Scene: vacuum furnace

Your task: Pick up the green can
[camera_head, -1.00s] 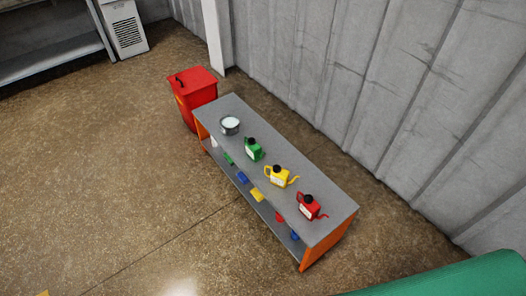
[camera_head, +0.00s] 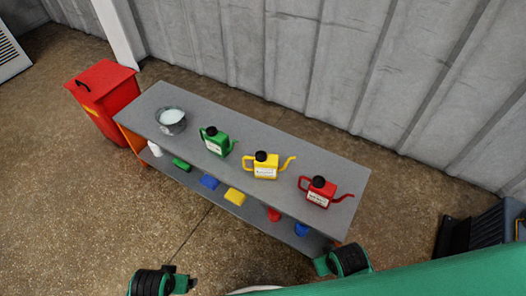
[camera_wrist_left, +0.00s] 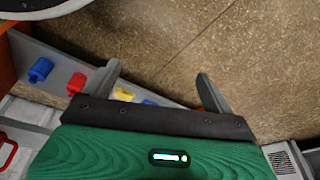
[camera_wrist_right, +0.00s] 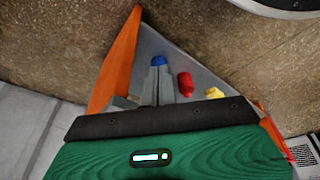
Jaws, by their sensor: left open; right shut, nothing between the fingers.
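The green can (camera_head: 214,142) stands upright on the grey top of the bench (camera_head: 240,112), between a metal bucket (camera_head: 171,119) and the yellow can (camera_head: 266,167). It has a black cap and a white label. A red can (camera_head: 318,192) stands farther right. My left gripper (camera_wrist_left: 159,75) shows open and empty in the left wrist view, fingers wide apart. My right gripper (camera_wrist_right: 158,70) shows shut and empty in the right wrist view, in front of the lower shelf. The green can is not seen in either wrist view. Neither gripper's fingers show in the head view.
Several small coloured items lie on the lower shelf, among them a yellow one (camera_head: 235,196) and a blue one (camera_head: 208,181). A red bin (camera_head: 105,97) stands left of the bench. A grey wall (camera_head: 330,60) runs behind. The floor (camera_head: 60,200) before the bench is clear at left.

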